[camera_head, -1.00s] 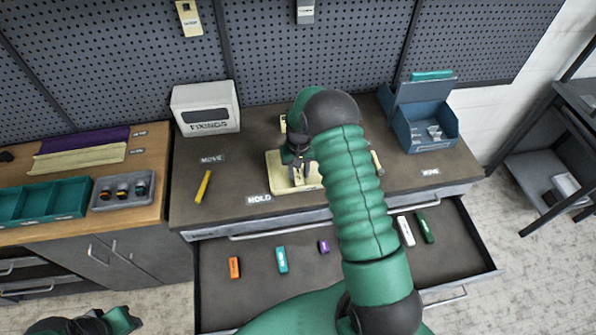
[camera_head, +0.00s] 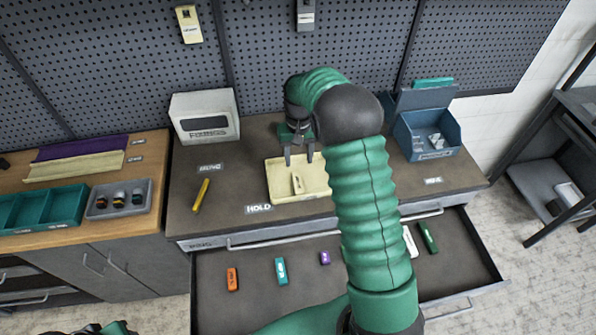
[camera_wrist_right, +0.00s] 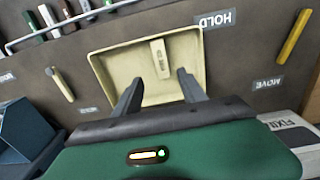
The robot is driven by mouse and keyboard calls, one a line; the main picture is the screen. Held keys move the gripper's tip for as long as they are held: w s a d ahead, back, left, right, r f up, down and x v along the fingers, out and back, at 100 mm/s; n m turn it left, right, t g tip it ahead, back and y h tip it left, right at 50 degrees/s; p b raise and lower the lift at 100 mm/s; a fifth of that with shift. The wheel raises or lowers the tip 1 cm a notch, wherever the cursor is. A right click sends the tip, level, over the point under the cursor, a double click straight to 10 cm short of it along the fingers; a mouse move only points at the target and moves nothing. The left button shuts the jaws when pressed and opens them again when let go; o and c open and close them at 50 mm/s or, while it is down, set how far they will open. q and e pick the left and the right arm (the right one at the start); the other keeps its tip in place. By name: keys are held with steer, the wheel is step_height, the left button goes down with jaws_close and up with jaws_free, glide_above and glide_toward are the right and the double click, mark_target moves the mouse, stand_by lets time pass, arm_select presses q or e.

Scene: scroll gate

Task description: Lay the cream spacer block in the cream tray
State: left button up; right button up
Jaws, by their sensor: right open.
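The cream tray (camera_head: 279,187) stands on the dark bench top above the HOLD label. The cream spacer block (camera_head: 297,185) is inside the tray, apparently lying on its floor. In the right wrist view the block (camera_wrist_right: 160,58) lies lengthwise near the tray's (camera_wrist_right: 111,66) far wall. My right gripper (camera_head: 299,158) is open and empty over the tray's back part. In the right wrist view its fingertips (camera_wrist_right: 160,78) are apart, with the block beyond them and not between them. Only a sliver of my left arm shows at the bottom left; its gripper is out of view.
An open drawer (camera_head: 300,262) below holds several coloured blocks. A yellow stick (camera_head: 201,194) lies left of the tray. A blue bin (camera_head: 425,135) stands at the back right, a white box (camera_head: 205,117) at the back left. A small tan piece (camera_wrist_right: 61,85) lies beside the tray.

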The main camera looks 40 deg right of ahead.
steer(key=s+a+r+n+t, duration=0.1)
steer(key=s+a+n, duration=0.4)
steer(key=s+a, duration=1.1)
steer(key=a+t, duration=0.1)
steer(key=a, duration=0.3)
steer(key=shift+s+r+n+t, duration=0.25)
steer(key=shift+s+n+t, duration=0.05)
steer(key=shift+n, duration=0.1)
